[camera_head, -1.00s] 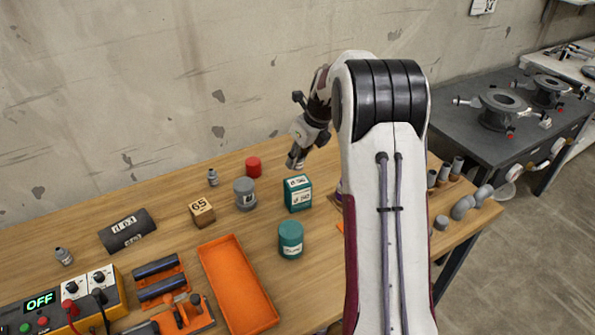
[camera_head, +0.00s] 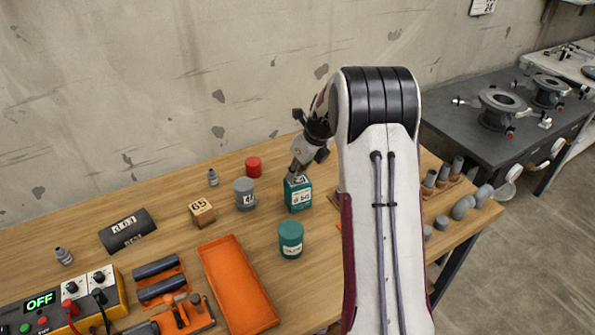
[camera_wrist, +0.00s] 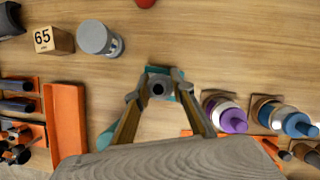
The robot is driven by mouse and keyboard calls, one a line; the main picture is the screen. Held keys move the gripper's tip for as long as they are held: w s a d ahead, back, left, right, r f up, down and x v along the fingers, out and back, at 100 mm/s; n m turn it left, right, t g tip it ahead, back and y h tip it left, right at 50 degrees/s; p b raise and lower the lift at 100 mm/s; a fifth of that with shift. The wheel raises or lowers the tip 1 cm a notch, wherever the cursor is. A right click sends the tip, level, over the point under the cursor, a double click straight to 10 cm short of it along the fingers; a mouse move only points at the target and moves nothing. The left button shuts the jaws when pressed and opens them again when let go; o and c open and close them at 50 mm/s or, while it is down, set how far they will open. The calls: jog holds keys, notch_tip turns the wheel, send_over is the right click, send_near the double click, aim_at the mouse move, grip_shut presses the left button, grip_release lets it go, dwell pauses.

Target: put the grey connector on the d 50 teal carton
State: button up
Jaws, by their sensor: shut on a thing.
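The teal carton (camera_head: 298,195) with a white label stands upright on the wooden table; only part of its top (camera_wrist: 158,71) shows in the wrist view, behind the fingertips. My gripper (camera_wrist: 160,88) is shut on the grey connector (camera_wrist: 159,90), a small ring-like piece with a dark opening seen from above. In the head view my gripper (camera_head: 294,174) is directly over the carton's top, close to it. The connector is mostly hidden there by the fingers. I cannot tell whether it touches the carton.
A teal cylinder (camera_head: 291,240) stands in front of the carton. A grey can (camera_head: 245,194), a wooden 65 block (camera_head: 202,211) and a red cylinder (camera_head: 254,167) stand to its left. An orange tray (camera_head: 238,288) lies front left. Purple (camera_wrist: 232,120) and blue (camera_wrist: 297,124) capped parts stand right.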

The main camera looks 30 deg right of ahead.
jog(key=shift+f, duration=0.1)
jog(key=o, duration=1.1)
jog(key=v, duration=1.2)
jog(key=shift+a, duration=0.1)
